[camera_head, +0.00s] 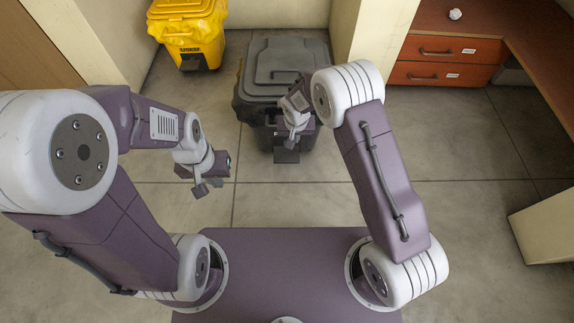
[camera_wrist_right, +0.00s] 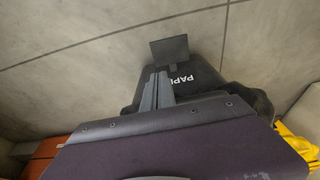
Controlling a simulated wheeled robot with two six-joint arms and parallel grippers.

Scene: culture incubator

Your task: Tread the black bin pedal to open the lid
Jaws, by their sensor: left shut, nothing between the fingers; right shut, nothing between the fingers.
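The black bin (camera_head: 285,62) stands upright on the floor at the back centre, its lid down. Its pedal (camera_head: 286,156) sticks out low at the front. In the right wrist view the pedal (camera_wrist_right: 169,50) is a dark square plate in front of the bin body (camera_wrist_right: 205,62), which carries partly hidden white letters. My right gripper (camera_head: 292,140) is shut and empty. It is over the bin's front near the pedal; in the wrist view its fingertips (camera_wrist_right: 156,72) appear just short of the plate, and contact cannot be told. My left gripper (camera_head: 207,187) is shut and empty, left of the bin above the floor.
A yellow bin (camera_head: 190,32) stands at the back left. A wall edge (camera_head: 358,40) is right of the black bin. A desk with red-brown drawers (camera_head: 447,50) is at the back right. A pale panel (camera_head: 545,228) stands at the right. Floor between is clear.

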